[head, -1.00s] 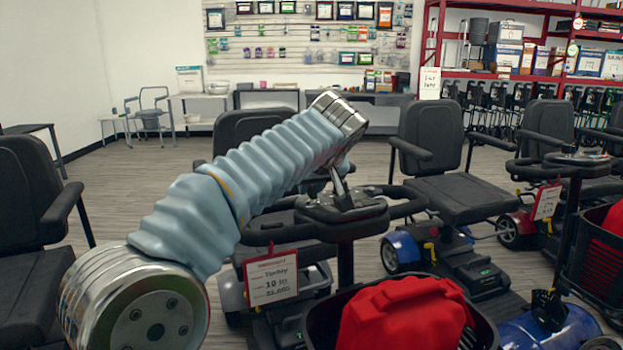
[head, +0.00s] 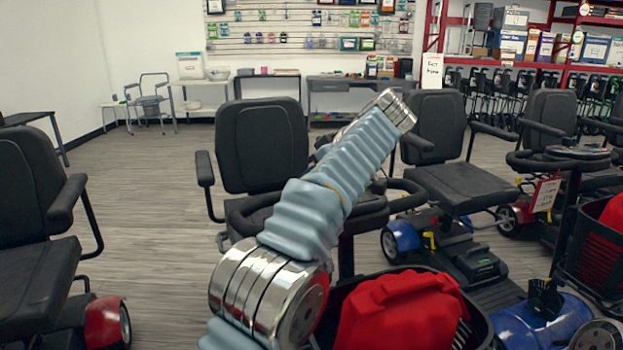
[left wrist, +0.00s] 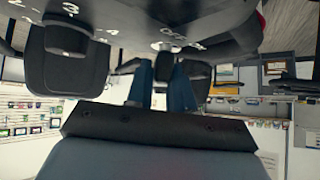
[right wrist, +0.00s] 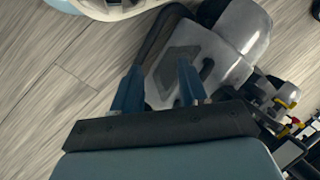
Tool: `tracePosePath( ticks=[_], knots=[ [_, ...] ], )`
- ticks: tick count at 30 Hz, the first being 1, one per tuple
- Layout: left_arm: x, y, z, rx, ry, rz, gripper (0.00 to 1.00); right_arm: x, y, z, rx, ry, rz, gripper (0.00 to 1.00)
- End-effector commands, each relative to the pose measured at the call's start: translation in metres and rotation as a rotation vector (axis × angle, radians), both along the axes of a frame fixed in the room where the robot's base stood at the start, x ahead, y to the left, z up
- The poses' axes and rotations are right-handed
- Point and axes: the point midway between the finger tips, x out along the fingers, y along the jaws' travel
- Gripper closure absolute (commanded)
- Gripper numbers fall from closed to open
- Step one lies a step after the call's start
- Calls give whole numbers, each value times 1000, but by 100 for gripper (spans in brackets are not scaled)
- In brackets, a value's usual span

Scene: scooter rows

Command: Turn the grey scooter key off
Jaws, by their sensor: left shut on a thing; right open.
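The scooter in front of me has a black seat (head: 262,145) and black handlebars (head: 408,195). My left arm hides most of its console and the key in the head view. In the left wrist view the dark console (left wrist: 110,22) with white dial marks fills the top. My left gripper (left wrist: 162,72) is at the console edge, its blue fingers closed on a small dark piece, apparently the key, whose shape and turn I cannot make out. My right gripper (right wrist: 158,70) is open and empty, low above the grey scooter body (right wrist: 205,55).
A red bag (head: 400,315) sits in the black front basket (head: 482,318). A blue scooter (head: 530,325) stands close on the right and a red one (head: 105,322) on the left. Open wood floor (head: 150,200) lies between the left scooter and the middle one.

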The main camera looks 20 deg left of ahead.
Motion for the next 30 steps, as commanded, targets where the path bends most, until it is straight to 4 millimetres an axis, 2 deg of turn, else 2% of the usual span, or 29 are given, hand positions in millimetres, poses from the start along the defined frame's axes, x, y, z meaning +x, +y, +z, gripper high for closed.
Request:
tracePosePath(
  ticks=[14,15,18,30],
  knots=[
    [0,0,1,2,-1,13,100,0,0,0,0,0,0,57],
    [0,0,1,2,-1,13,72,0,0,0,0,0,0,57],
    [0,0,1,2,0,12,57,0,0,0,0,0,0,57],
    [-2,5,5,1,0,13,57,0,0,0,0,0,0,57]
  ],
)
